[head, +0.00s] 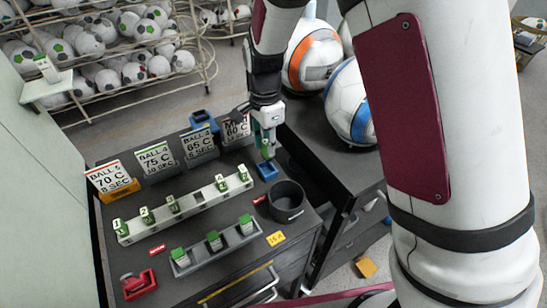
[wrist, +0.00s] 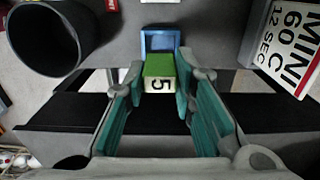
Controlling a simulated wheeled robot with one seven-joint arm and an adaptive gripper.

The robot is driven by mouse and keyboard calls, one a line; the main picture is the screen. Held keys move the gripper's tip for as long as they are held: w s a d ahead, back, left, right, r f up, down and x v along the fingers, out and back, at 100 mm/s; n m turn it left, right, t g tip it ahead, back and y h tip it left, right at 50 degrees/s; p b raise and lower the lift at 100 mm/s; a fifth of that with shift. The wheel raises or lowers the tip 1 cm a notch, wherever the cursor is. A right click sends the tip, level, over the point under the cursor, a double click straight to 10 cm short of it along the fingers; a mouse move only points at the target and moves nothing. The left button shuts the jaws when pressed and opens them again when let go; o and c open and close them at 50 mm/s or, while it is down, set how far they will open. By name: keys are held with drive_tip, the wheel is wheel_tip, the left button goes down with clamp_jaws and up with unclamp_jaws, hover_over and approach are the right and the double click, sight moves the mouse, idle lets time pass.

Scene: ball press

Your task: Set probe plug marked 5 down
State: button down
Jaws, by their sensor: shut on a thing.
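The probe plug marked 5 (wrist: 158,72) has a green body and a white face with a black 5. In the wrist view it sits between the fingertips of my gripper (wrist: 160,80), which is shut on it. A small blue holder (wrist: 160,40) lies just beyond the plug in that view; I cannot tell whether they touch. In the head view my gripper (head: 266,138) points down over the right side of the dark bench, above the blue holder (head: 267,170). The plug is hard to make out there.
A black cup (head: 287,203) stands close by. A white rack (head: 190,212) and a grey rack (head: 215,248) hold green plugs. Sign cards, including the MINI 60 C card (head: 236,128), line the back. A red item (head: 138,284) is at front left. Large balls (head: 350,105) sit at right.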

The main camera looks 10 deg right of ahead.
sight(267, 158)
drive_tip(key=shift+f, duration=2.75)
drive_tip(key=shift+f, duration=0.1)
drive_tip(key=c, duration=1.3)
unclamp_jaws()
drive_tip(key=shift+c, duration=0.2)
